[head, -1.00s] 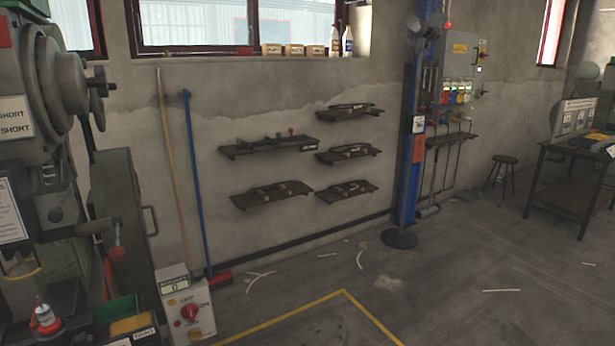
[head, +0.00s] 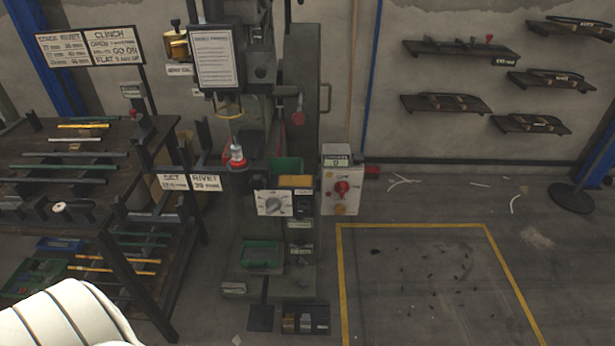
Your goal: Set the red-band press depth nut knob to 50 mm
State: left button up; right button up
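A grey rivet press (head: 262,130) stands in the middle of the head view, with a red band (head: 237,162) around its lower tooling. A white plate with a round grey knob (head: 273,204) and small markings sits low on the press front. I cannot read its setting, or tell whether this is the depth nut knob. A grey control box (head: 341,180) with a red knob (head: 342,188) and a small display stands to the right of the press. Neither of my grippers is in view.
A dark workbench (head: 70,170) with bars and signs stands left of the press. Green bins (head: 261,255) sit low on the press. Yellow-marked floor (head: 420,270) at the right front is mostly clear. Shelves (head: 460,50) hang on the back wall.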

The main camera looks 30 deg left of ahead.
aim_at(273, 205)
jog(key=u, duration=1.3)
